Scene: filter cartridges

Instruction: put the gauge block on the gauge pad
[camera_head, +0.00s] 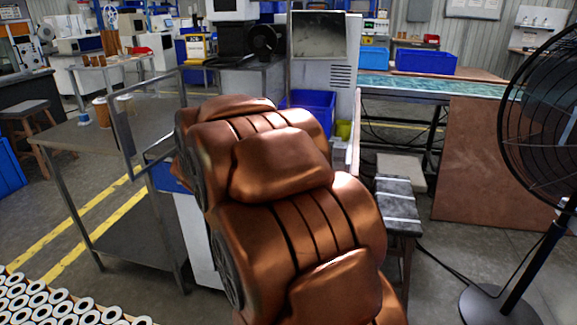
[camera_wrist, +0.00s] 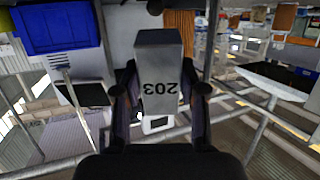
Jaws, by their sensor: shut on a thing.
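The gauge block (camera_wrist: 159,68), a grey block with the dark number 203 upside down on its face, is in the middle of the wrist view. My gripper (camera_wrist: 160,92) is shut on it, with one dark finger on each side. The block is held in the air, with the room showing behind it. In the head view my arm hides the gripper and the block. I cannot make out the gauge pad in either view.
A black fan (camera_head: 545,120) stands at the right. A dark striped bench (camera_head: 397,205) is right of my arm. Several white rings (camera_head: 45,300) lie at the lower left.

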